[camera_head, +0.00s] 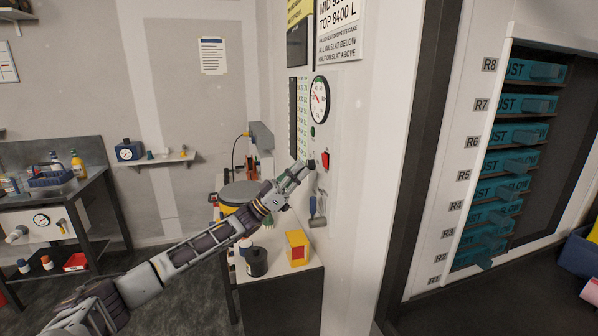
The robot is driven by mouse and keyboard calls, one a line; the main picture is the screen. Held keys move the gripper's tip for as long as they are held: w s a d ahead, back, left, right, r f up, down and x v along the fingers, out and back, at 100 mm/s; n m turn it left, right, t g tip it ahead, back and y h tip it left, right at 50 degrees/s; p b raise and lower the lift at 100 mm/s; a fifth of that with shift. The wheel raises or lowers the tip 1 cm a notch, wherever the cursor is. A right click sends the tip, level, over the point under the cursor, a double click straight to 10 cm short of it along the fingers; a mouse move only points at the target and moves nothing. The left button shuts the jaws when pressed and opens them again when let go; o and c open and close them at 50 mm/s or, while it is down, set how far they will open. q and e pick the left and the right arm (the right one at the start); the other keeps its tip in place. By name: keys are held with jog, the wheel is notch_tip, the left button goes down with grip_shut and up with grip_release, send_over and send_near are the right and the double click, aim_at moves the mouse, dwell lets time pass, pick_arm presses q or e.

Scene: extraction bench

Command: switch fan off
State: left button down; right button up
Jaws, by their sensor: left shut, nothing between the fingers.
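A small red switch (325,160) sits on the white wall panel, below a round dial gauge (319,99). A small dark green round spot (312,131) is between them. My left gripper (307,166) is shut and empty, with its tips at the panel just left of the red switch. A dark round knob-like part shows at the tips; I cannot tell whether they touch it. No fan is clearly seen. My right gripper is not in view.
Below the arm, a bench (285,277) holds a yellow and red box (297,248) and a black container (256,262). A rack of teal drawers (521,105) stands at the right.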

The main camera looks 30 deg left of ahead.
pick_arm(q)
jog(key=s+a+f+b, duration=0.2)
jog(key=s+a+f, duration=0.1)
jog(key=f, duration=0.5)
jog(key=shift+s+a, duration=0.25)
jog(key=shift+s, duration=0.3)
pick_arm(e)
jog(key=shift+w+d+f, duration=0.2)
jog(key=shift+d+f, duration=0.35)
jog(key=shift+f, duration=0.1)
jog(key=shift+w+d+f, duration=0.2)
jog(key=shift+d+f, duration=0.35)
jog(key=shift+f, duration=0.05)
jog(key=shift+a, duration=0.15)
pick_arm(q)
jog(key=shift+r, duration=0.1)
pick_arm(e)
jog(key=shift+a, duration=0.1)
